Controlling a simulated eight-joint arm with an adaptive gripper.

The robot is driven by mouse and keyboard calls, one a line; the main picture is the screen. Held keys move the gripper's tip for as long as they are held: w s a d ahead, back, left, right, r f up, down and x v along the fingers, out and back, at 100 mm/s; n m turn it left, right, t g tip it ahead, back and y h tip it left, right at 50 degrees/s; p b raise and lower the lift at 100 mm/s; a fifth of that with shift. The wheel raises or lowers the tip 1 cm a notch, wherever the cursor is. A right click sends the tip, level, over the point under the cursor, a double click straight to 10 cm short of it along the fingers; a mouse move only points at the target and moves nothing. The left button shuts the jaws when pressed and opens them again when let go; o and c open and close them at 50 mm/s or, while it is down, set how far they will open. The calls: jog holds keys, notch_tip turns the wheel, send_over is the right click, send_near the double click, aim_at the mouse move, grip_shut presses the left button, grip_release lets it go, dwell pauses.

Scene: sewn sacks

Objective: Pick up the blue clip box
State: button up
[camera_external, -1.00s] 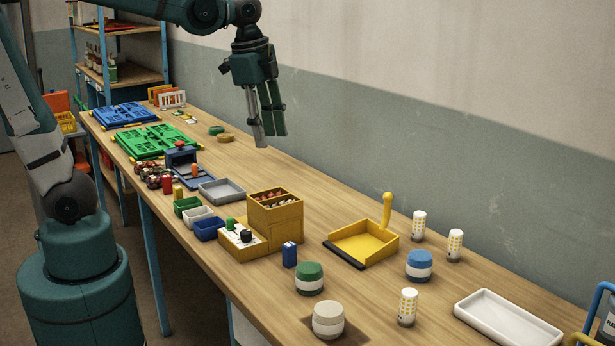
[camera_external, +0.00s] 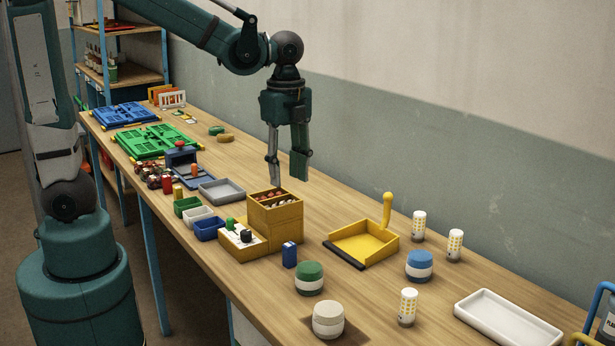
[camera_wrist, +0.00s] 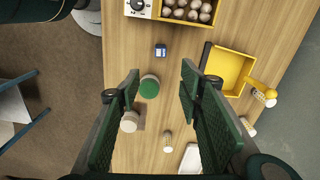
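A small upright blue box (camera_external: 289,254), the likely blue clip box, stands on the table in front of the yellow two-part organizer. In the wrist view the small blue box (camera_wrist: 160,50) shows above the gap between my fingers, with nothing touching it. My gripper (camera_external: 288,181) is open and empty, pointing down, above and just behind the organizer. The wrist view shows my gripper (camera_wrist: 160,82) with its two green pads well apart.
The yellow organizer (camera_external: 272,222) is beside the blue box. A green-lidded jar (camera_external: 309,278) stands close to its right, and a yellow dustpan (camera_external: 364,243) lies farther right. A blue bin (camera_external: 209,229) sits left of the organizer. The table between organizer and dustpan is clear.

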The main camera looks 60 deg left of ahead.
send_near(289, 245)
notch_tip(289, 245, down, 5)
jog(key=shift+a+f, duration=0.1)
dwell(0.4)
jog(key=shift+f, duration=1.2)
jog(key=shift+f, duration=0.15)
jog(key=shift+f+b, duration=0.4)
jog(key=shift+f, duration=2.05)
jog(key=shift+c, duration=0.4)
jog(key=c, duration=0.9)
